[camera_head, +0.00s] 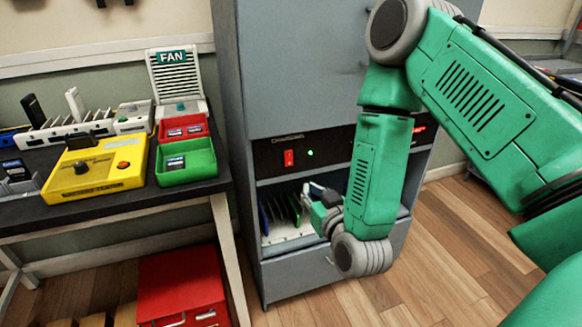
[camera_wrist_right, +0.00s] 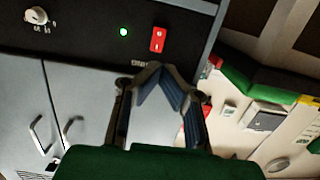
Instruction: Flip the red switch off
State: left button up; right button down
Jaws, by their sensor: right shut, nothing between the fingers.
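The red switch (camera_head: 289,158) sits on the black panel of the tall grey cabinet, left of a lit green light (camera_head: 310,153). In the right wrist view the red switch (camera_wrist_right: 158,39) appears just beyond the fingertips, with the green light (camera_wrist_right: 123,32) beside it. My right gripper (camera_head: 310,190) is in front of the open shelf, below and slightly right of the switch. In the wrist view my right gripper (camera_wrist_right: 154,68) has its fingertips together, empty, and apart from the switch as far as I can tell. My left gripper is not in view.
The cabinet shelf (camera_head: 285,241) below the panel holds several upright slabs. A dark table (camera_head: 115,207) at left carries a yellow box (camera_head: 97,175), a red tray (camera_head: 183,129), a green tray (camera_head: 187,160) and a fan unit (camera_head: 177,77). A red drawer box (camera_head: 180,282) stands below.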

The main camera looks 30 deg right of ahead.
send_near(291, 164)
jog(key=x, duration=0.2)
jog(key=b+x, duration=0.1)
jog(key=x, duration=0.1)
jog(key=b+x, duration=0.1)
jog(key=x, duration=0.2)
jog(key=shift+w+a+r, duration=0.1)
jog(key=shift+w+a, duration=0.1)
jog(key=shift+a, duration=0.05)
jog(key=shift+w+d, duration=0.1)
jog(key=shift+w, duration=0.15)
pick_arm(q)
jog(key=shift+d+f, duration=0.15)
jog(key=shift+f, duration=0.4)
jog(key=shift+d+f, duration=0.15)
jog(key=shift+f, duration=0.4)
pick_arm(e)
jog(key=shift+w+d, duration=0.1)
jog(key=shift+d, duration=0.2)
